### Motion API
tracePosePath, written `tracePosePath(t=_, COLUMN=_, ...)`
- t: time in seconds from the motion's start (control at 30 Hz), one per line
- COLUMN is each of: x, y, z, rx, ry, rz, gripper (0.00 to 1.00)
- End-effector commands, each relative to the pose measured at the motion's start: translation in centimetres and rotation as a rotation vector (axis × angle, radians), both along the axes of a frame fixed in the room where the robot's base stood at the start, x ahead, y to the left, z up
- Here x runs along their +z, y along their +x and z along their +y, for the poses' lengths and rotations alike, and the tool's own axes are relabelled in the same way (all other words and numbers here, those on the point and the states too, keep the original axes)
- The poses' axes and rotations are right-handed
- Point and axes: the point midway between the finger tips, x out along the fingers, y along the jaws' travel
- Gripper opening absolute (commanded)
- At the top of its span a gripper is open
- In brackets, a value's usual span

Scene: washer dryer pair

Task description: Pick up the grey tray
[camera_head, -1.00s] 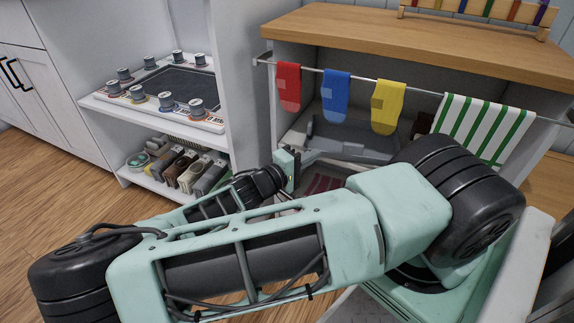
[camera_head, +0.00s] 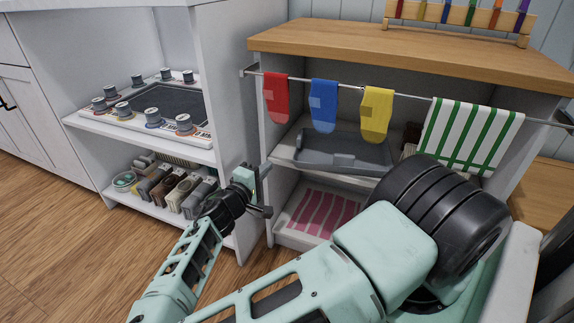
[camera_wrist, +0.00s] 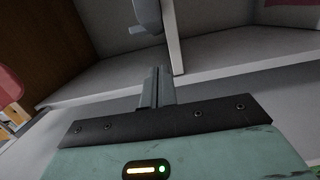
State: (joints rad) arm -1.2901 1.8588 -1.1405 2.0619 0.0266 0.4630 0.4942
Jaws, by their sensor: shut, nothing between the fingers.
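The grey tray (camera_head: 345,152) lies on the middle shelf of the open cabinet, behind the hanging socks in the head view. The blue and yellow socks hang in front of its upper part. My gripper (camera_head: 264,190) is in front of the cabinet's left side panel, left of and below the tray, and apart from it. In the wrist view its fingers (camera_wrist: 156,86) are together, with nothing between them. A grey piece at the top of the wrist view may be part of the tray; I cannot tell.
A rail (camera_head: 400,94) crosses the cabinet front, holding a red sock (camera_head: 277,97), a blue sock (camera_head: 323,105), a yellow sock (camera_head: 376,113) and a green-striped towel (camera_head: 468,130). A pink-striped cloth (camera_head: 322,211) lies on the lower shelf. Spools and brushes fill the left shelves.

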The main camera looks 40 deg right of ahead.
Motion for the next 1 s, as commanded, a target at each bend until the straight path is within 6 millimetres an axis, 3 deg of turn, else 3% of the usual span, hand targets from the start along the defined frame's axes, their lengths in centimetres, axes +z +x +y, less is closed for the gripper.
tracePosePath(t=0.27, x=-0.1, y=1.8, z=-1.9, rx=0.047, ry=-0.012, rz=0.001, gripper=0.0)
tracePosePath(t=0.73, x=-0.2, y=4.4, z=-10.1, rx=0.045, ry=-0.012, rz=0.002, gripper=0.0)
tracePosePath(t=1.0, x=-0.1, y=1.0, z=-9.5, rx=0.048, ry=-0.01, rz=0.002, gripper=0.0)
